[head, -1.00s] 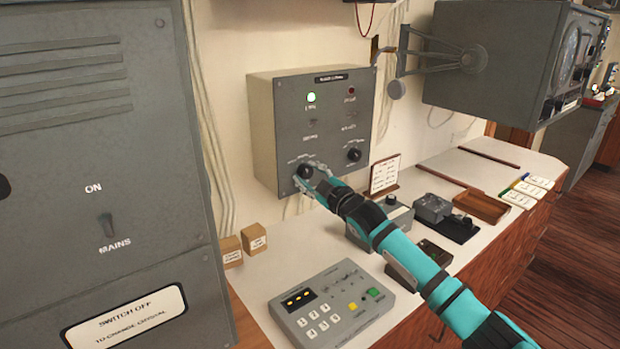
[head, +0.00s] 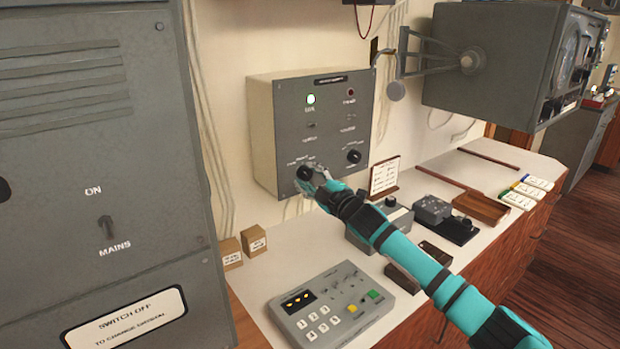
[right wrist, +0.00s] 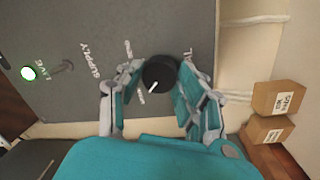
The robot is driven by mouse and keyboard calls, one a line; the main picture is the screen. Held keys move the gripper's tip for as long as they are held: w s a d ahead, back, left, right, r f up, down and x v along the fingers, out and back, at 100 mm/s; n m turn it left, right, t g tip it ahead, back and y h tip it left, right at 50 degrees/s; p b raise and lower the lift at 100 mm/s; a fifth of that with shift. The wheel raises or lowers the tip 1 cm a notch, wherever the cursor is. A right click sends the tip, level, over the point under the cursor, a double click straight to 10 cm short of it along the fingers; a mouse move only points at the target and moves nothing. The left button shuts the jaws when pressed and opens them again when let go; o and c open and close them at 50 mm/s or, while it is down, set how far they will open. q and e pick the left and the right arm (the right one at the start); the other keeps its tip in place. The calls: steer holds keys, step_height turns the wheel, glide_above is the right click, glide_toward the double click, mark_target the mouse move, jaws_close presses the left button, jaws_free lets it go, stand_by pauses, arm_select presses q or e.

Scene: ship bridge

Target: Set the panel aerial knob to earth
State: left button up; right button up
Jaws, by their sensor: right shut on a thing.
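The grey panel (head: 290,130) is fixed to the wall and has two black knobs low on its face. My right gripper (head: 306,178) is at the lower-left knob (head: 304,173). In the right wrist view my right gripper (right wrist: 157,88) has a finger on each side of this black knob (right wrist: 160,71) and is shut on it. The knob's white pointer line slants to the lower left in that view. Small labels ring the knob, partly hidden by the fingers and too small to read surely. My left gripper is not in view.
The lower-right knob (head: 354,156) is free. A green lamp (head: 310,99) is lit on the panel. Two small brown boxes (head: 254,239), a keypad unit (head: 331,304) and a small sign (head: 384,176) stand on the counter below. A grey cabinet (head: 95,190) stands close on the left.

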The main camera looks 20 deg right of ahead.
steer(key=o, duration=1.2)
steer(key=shift+c, duration=0.2)
steer(key=shift+s, duration=0.1)
steer(key=shift+s+d+f, duration=0.1)
steer(key=shift+s, duration=0.1)
steer(key=v, duration=1.1)
steer(key=shift+s, duration=0.25)
steer(key=shift+d, duration=0.1)
